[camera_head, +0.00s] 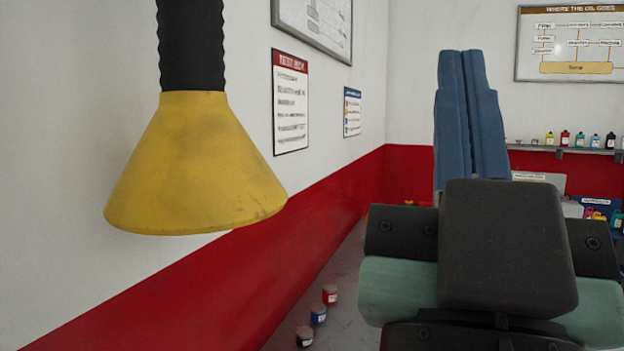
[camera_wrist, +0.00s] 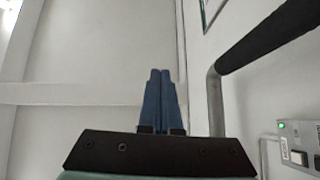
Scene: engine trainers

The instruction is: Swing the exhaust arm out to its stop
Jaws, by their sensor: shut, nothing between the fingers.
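The exhaust arm shows in the head view as a yellow cone hood (camera_head: 195,165) hanging from a black ribbed hose (camera_head: 191,45) at the left. In the wrist view a black tube joined to a grey bent pipe (camera_wrist: 216,100) runs along the right; it looks like part of the exhaust arm. My gripper (camera_head: 462,60) points upward at the right of the head view, its blue fingers shut together and empty. It is well to the right of the hood and apart from it. In the wrist view my gripper (camera_wrist: 160,75) is left of the pipe, not touching it.
A control box (camera_wrist: 298,145) with a green button is on the wall at lower right of the wrist view. Several small cans (camera_head: 318,315) stand on the floor by the red-and-white wall. A bottle shelf (camera_head: 565,148) is at the back right.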

